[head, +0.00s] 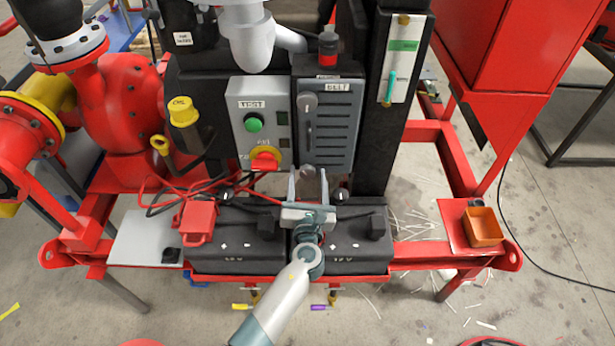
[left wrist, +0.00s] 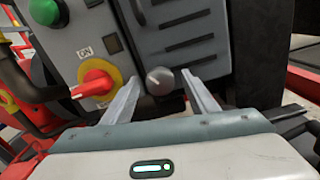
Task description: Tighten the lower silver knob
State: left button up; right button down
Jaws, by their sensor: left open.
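The lower silver knob (head: 307,171) sits at the bottom of the dark slotted panel (head: 341,128); it also shows in the left wrist view (left wrist: 160,81). Another silver knob (head: 307,99) is at the panel's upper left. My left gripper (head: 308,172) is open, its two pale fingers pointing at the panel. In the left wrist view, the knob appears between the fingers (left wrist: 168,85), beyond their tips or level with them; I cannot tell whether they touch it. My right gripper is not in view.
Left of the panel is a grey control box (head: 246,108) with a green button (head: 253,123) and a red rotary switch (head: 265,160). Black batteries (head: 238,240) with cables lie under the gripper. An orange bin (head: 483,227) stands at the right.

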pick_arm(q)
jog(key=c, duration=1.1)
jog(key=shift+o, duration=0.2)
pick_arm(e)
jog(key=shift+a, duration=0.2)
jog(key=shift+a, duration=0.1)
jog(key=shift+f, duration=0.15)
pick_arm(q)
jog(key=shift+n+b, duration=1.05)
jog(key=shift+n, duration=0.45)
jog(key=shift+n+b, duration=1.1)
jog(key=shift+n, duration=0.8)
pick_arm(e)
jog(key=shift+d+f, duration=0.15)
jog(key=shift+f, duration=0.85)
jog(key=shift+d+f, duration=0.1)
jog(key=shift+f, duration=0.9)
